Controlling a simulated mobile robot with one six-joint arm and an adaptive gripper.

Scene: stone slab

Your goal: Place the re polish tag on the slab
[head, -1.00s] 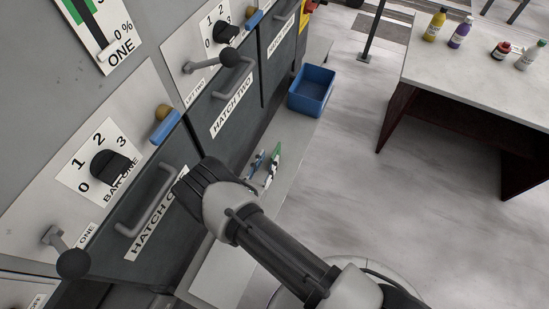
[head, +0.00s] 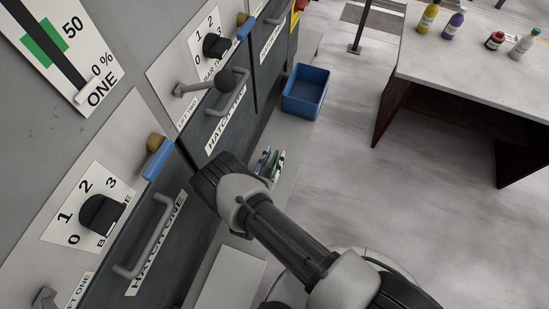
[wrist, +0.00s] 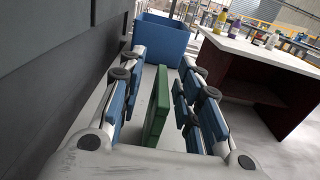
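My gripper (wrist: 155,120) is low over a pale ledge beside the wall panels. Its two blue-padded fingers stand apart. A green upright piece (wrist: 157,105), perhaps a tag, stands between them in the wrist view, with a gap showing on its left. I cannot read any writing on it, nor tell whether it touches the right finger. In the head view the fingers (head: 270,164) show just past my wrist, with a bit of green between them; my wrist hides the rest. Which surface is the slab is not clear; a pale-topped table (head: 450,70) stands at the right.
A blue bin (head: 305,92) stands farther along the ledge (head: 295,150). Hatch handles (head: 145,235), levers and dials line the wall close on the left. Several bottles (head: 454,25) stand on the table's far side. The floor between ledge and table is clear.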

